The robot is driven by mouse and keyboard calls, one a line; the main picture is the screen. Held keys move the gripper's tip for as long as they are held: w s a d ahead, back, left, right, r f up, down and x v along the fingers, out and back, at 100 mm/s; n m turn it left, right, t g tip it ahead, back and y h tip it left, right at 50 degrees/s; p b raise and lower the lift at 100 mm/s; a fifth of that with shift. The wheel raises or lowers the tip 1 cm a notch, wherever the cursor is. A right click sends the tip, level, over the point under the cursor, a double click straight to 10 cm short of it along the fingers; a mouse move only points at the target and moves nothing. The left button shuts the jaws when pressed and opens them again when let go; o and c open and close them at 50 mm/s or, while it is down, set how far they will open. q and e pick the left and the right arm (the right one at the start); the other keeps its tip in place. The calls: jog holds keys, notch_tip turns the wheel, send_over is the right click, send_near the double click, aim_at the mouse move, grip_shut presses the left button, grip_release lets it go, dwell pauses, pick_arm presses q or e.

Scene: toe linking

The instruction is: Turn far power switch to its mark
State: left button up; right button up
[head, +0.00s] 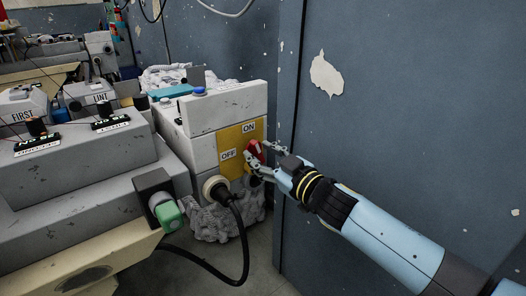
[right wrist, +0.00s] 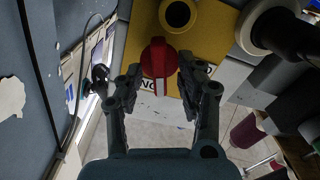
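The red power switch (head: 254,149) sits on a yellow panel (head: 232,138) on the end of the grey machine, beside an ON label (head: 249,127) and an OFF label (head: 228,154). In the right wrist view the red switch (right wrist: 157,62) has its narrow handle pointing down the picture, overlapping the upside-down ON label (right wrist: 148,86). My right gripper (head: 258,160) is at the switch. Its fingers (right wrist: 157,84) stand apart on either side of the handle, with visible gaps. The right finger partly covers another label. My left gripper is not in view.
A black cable with a large plug (head: 215,187) enters the machine below left of the switch. A blue-grey wall (head: 390,90) stands close on the right of my right arm.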

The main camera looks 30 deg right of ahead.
grip_shut()
dwell(0.5)
jog(key=n, duration=0.6)
jog(key=n+b, duration=0.1)
jog(key=n, duration=0.3)
jog(key=shift+f, duration=0.15)
jog(key=shift+n, duration=1.9)
